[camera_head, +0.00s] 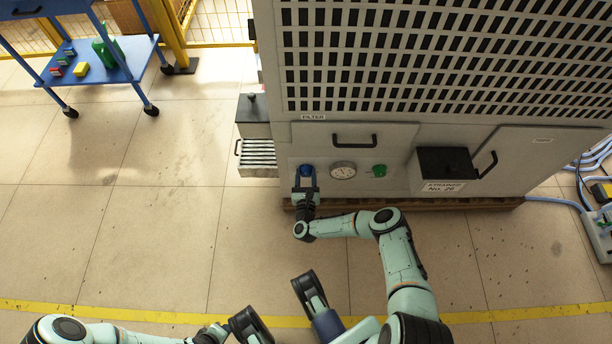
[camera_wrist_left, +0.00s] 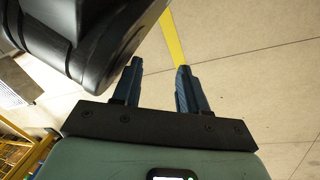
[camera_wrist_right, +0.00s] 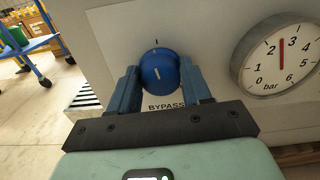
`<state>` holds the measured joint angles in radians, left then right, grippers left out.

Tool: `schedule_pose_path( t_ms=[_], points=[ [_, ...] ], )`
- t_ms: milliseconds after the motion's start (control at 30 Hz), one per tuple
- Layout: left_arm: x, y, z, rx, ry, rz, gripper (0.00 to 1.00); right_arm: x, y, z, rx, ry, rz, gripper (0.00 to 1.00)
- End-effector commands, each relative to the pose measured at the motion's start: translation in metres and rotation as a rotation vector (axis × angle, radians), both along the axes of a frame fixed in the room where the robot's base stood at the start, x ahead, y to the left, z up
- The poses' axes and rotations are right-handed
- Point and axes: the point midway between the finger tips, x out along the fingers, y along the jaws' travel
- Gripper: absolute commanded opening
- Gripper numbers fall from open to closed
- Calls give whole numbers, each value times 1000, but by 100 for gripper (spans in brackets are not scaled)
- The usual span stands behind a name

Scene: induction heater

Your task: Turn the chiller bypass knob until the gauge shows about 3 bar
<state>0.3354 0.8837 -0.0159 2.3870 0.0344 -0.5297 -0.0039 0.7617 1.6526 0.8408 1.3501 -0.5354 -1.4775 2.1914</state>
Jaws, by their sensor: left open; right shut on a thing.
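The blue bypass knob (camera_wrist_right: 158,72) is on the chiller's lower panel, above the word BYPASS. My right gripper (camera_wrist_right: 158,85) is shut on it, one finger on each side; in the head view the knob (camera_head: 306,170) shows just beyond the fingers. The knob's white line is close to upright, slightly tilted. The round gauge (camera_wrist_right: 279,58), marked 0 to 6 bar, is to the right; its red needle points between 2 and 3. The gauge also shows in the head view (camera_head: 343,171). My left gripper (camera_wrist_left: 160,66) is open and empty above the floor.
A green knob (camera_head: 379,170) is right of the gauge. A black strainer box (camera_head: 445,163) juts out farther right. A black-topped box with a slatted front (camera_head: 257,153) projects at the cabinet's left. A blue cart (camera_head: 97,75) stands at upper left. The floor in front is largely clear.

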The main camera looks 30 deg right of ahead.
Motion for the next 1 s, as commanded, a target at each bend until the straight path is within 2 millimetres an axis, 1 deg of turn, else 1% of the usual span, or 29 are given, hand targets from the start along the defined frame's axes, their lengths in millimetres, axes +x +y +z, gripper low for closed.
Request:
schedule_pose_path(
  t_ms=[267, 1000],
  points=[
    [1, 0, 1, 1, -3, 0, 43, 1, 1, 1, -158, 96, 0, 18],
    [13, -2, 12, 2, -44, -3, 43, 3, 2, -1, -757, 462, -1, 18]
  ],
)
